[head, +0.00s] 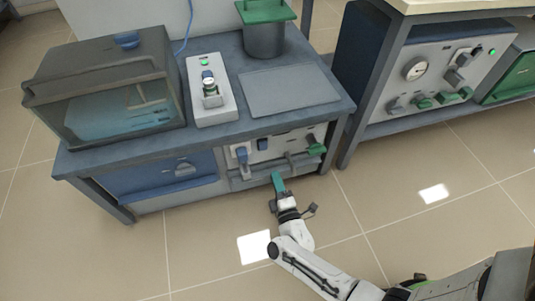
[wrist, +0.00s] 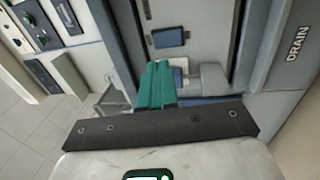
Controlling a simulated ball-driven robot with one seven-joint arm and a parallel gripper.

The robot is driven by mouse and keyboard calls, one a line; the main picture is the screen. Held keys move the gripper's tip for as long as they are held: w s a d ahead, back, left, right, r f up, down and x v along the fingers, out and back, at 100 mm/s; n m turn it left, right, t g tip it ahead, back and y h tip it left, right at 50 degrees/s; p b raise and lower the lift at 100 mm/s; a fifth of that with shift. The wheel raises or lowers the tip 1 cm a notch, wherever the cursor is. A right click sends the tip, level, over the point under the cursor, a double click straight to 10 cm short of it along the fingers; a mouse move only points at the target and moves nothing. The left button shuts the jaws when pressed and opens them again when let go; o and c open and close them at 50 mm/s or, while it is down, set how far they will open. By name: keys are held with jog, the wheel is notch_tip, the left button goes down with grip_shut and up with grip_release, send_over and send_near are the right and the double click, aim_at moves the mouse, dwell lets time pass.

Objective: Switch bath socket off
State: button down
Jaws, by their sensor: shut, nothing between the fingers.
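The panel under the left bench (head: 234,168) carries a blue plug-like part (head: 242,155), a blue square part (head: 263,144) and a green-ended handle (head: 315,148). I cannot tell which part is the bath socket or its switch. My gripper (head: 277,180), with teal fingers, is shut and empty just in front of this panel's lower edge. In the wrist view the shut fingers (wrist: 156,85) point at the panel, below a blue square part (wrist: 170,38). A grey block and a whitish part lie close behind the fingertips; contact cannot be told.
A water bath with a clear lid (head: 112,85), a white box with a green light (head: 210,95) and a grey pot with green lid (head: 265,35) stand on the bench. A second bench (head: 425,75) with its own panel stands right. A DRAIN label (wrist: 296,42) shows. Open floor lies in front.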

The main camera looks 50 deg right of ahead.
aim_at(265, 144)
jog(key=b+x, duration=0.4)
jog(key=x, duration=0.6)
jog(key=shift+w, duration=0.1)
jog(key=shift+r, duration=0.1)
jog(key=shift+w+d+r+p, duration=0.15)
jog(key=shift+r+p, duration=0.2)
jog(key=shift+p, duration=0.6)
jog(key=g+p, duration=0.1)
jog(key=p, duration=0.2)
jog(key=shift+w+r+y+p, duration=0.3)
jog(key=shift+y, duration=0.1)
jog(key=shift+f+b, duration=0.3)
jog(key=shift+f, duration=0.1)
jog(key=shift+d, duration=0.1)
